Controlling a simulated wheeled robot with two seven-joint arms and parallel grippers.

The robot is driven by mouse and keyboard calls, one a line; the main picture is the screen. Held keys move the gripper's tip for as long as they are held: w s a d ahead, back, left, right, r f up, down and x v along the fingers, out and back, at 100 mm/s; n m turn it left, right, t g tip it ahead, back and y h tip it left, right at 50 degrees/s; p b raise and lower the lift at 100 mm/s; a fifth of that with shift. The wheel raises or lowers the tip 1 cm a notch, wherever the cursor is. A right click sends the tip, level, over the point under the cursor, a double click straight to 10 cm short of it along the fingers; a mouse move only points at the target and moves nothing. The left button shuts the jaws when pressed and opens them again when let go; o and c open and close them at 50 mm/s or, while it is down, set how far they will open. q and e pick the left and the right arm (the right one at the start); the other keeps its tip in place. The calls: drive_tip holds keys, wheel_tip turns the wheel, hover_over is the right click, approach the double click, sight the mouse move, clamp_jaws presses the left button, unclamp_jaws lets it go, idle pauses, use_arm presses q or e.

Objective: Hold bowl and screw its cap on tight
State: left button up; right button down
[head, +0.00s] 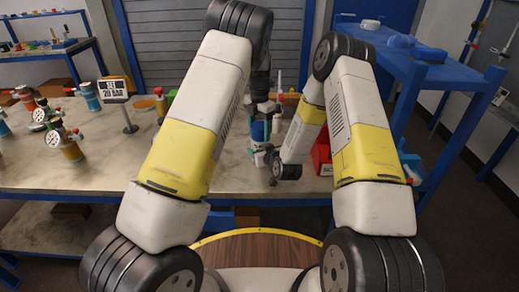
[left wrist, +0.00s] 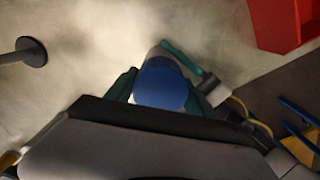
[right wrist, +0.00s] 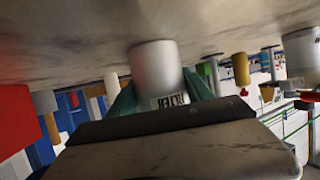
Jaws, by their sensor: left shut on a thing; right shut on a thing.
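The blue round cap (left wrist: 160,84) lies between the teal fingers of my left gripper (left wrist: 158,92) in the left wrist view. My left gripper (head: 263,110) reaches down from above in the head view and is shut on the cap. The pale grey cylindrical bowl (right wrist: 158,68), with a white label reading FILTER, is between the teal fingers of my right gripper (right wrist: 160,92) in the right wrist view. My right gripper comes in from the side, shut on the bowl, below the left one. The joint between cap and bowl is hidden, so I cannot tell how it sits.
A red bin (head: 322,158) stands just right of the grippers. A sign on a post (head: 114,89) reads 20 BAR, left of them. Several flanged vessels with gauges stand at the left of the table (head: 95,170). A blue shelf (head: 430,70) stands at right.

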use_arm(q)
drive_tip(key=m, duration=0.5)
drive_tip(key=shift+m, duration=0.4)
drive_tip(key=m, duration=0.9)
drive_tip(key=shift+m, duration=0.4)
drive_tip(key=m, duration=0.2)
drive_tip(key=shift+w+a+m, duration=0.1)
drive_tip(key=shift+m, duration=0.3)
drive_tip(key=m, duration=0.4)
drive_tip(key=shift+m, duration=0.4)
drive_tip(key=m, duration=0.5)
drive_tip(key=shift+f, duration=0.1)
drive_tip(key=m, duration=0.7)
drive_tip(key=shift+m, duration=0.3)
drive_tip(key=m, duration=1.1)
drive_tip(key=shift+m, duration=0.3)
drive_tip(key=o, duration=1.5)
drive_tip(key=shift+o, duration=0.2)
